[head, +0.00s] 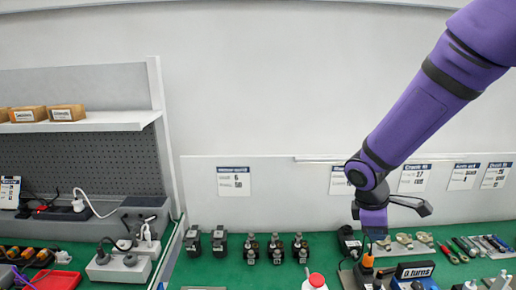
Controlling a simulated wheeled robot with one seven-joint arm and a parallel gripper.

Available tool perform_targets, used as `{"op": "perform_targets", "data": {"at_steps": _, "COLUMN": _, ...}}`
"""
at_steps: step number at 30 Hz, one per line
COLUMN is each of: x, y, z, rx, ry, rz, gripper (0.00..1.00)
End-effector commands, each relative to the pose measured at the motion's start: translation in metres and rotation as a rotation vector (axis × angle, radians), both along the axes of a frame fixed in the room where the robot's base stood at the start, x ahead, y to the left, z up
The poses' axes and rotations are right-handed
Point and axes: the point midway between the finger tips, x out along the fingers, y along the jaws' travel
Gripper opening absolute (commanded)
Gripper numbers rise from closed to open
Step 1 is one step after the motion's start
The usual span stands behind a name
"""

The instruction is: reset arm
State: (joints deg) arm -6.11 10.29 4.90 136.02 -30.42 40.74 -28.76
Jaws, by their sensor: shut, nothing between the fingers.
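My purple arm (425,105) reaches in from the upper right in the head view and slants down to the left. My gripper (376,232) is at its lower end, shut and empty. It hangs above the right part of the green table (222,270), in front of a device with an orange part (368,262). Whether it touches anything cannot be told. The fingertips are small and dark here.
Several dark motor-like parts (275,249) stand in rows on the table. A bottle with a red cap (317,281) is at the front. A display box (414,271) and tools (470,246) lie right. A shelf (90,123) and grey bench stand left.

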Motion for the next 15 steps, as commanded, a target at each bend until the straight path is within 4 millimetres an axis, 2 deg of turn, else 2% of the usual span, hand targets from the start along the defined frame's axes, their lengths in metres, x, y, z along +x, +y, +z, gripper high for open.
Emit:
{"op": "perform_targets", "data": {"at_steps": 1, "x": -0.005, "y": -0.003, "z": 0.017, "rx": 0.013, "ry": -0.040, "rz": -0.053, "gripper": 0.00}}
{"op": "perform_targets", "data": {"at_steps": 6, "x": -0.026, "y": -0.011, "z": 0.061, "rx": 0.062, "ry": -0.150, "rz": -0.231, "gripper": 0.00}}
{"op": "perform_targets", "data": {"at_steps": 15, "x": -0.074, "y": -0.019, "z": 0.127, "rx": 0.188, "ry": -0.328, "rz": -0.532, "gripper": 0.00}}
